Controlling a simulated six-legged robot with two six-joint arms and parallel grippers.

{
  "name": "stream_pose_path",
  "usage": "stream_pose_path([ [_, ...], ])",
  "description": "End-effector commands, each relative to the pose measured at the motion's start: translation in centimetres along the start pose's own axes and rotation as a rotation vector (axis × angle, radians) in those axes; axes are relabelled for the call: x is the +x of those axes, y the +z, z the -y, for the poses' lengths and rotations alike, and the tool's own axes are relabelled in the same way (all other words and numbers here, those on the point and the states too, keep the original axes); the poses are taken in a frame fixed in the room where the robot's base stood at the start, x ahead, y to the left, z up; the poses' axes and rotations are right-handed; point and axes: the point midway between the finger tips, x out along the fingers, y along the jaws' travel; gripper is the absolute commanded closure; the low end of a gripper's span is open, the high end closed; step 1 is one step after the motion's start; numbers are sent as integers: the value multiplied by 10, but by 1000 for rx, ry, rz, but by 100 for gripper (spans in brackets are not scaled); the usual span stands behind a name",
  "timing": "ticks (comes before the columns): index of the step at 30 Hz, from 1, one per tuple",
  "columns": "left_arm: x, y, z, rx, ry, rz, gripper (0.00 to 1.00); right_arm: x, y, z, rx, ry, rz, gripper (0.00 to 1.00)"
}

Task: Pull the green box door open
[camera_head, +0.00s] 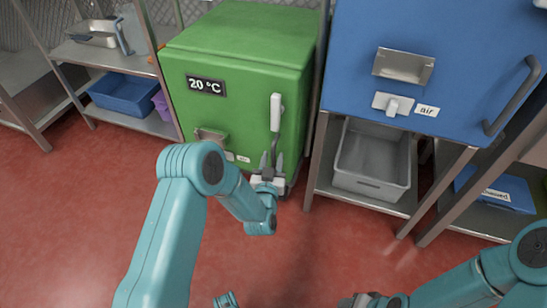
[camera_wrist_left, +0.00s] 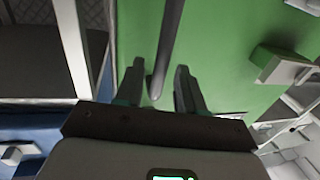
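The green box (camera_head: 236,75) stands left of centre in the head view, with a "20 °C" label on its front. Its door looks shut. An upright handle (camera_head: 276,112), pale at the top and dark lower down, is on the right of the door. My left gripper (camera_head: 271,158) is at the handle's lower end, fingers pointing at the door. In the left wrist view the dark handle bar (camera_wrist_left: 169,45) runs between its two open fingers, with visible gaps. My right gripper (camera_head: 362,300) is partly in view at the bottom edge; its fingers are not clear.
A blue box (camera_head: 445,60) marked "air" with a dark handle stands at right, above a shelf with a grey bin (camera_head: 370,160). A shelf at left holds a blue crate (camera_head: 123,95). The red floor (camera_head: 75,200) before the green box is open.

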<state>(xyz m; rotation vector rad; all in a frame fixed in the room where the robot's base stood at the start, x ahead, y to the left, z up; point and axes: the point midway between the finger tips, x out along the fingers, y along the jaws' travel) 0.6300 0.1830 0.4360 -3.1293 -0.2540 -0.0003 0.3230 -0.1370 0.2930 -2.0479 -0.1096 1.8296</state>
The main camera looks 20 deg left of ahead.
Motion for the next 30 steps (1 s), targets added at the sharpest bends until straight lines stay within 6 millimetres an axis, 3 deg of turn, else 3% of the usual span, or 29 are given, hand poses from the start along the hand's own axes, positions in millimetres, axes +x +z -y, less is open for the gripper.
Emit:
stream_pose_path([
  [6, 22, 1, 0, -1, -1, -1, 62, 8, -6, -3, -5, -1, -20, 46],
  [15, 24, 0, 0, 0, 0, 1, 62, 8, -6, -2, -5, -1, -23, 46],
  [16, 24, 0, 0, 0, 0, 1, 68, 8, -6, -2, -5, -1, -23, 46],
  [19, 24, 0, 0, 0, 0, 1, 100, 8, -6, -2, -5, -1, -23, 46],
  [30, 22, 0, 4, 0, -5, 1, 100, 7, -6, -2, -4, -1, -22, 46],
])
